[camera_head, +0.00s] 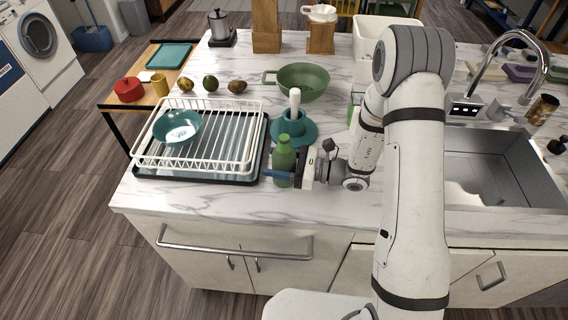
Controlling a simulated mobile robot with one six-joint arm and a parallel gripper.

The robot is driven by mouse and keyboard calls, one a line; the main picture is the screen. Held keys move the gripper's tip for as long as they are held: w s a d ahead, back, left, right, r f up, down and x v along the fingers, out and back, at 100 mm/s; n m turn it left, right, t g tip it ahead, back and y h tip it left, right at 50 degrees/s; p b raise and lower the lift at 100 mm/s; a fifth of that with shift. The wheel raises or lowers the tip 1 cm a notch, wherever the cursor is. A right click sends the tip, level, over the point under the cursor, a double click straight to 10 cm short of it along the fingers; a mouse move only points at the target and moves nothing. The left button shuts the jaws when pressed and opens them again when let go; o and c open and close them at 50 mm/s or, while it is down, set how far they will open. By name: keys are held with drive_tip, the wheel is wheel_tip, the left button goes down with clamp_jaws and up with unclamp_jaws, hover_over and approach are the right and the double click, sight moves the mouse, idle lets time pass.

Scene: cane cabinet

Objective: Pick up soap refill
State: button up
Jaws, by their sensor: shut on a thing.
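The soap refill looks to be the green bottle (284,158) upright near the front of the marble counter, just right of the dish rack. My gripper (284,178) reaches in from the right and is shut on the bottle's lower part, one dark finger showing across its front. The bottle's base is partly hidden by the finger, so I cannot tell whether it touches the counter.
A white dish rack (248,135) with a teal bowl (178,127) stands close on the left. A teal stand with a white handle (294,103) is right behind the bottle. A green pan (303,82) lies farther back. The sink (490,165) is right.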

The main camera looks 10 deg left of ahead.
drive_tip(key=c, duration=0.6)
drive_tip(key=shift+r, duration=0.15)
drive_tip(key=shift+c, duration=0.2)
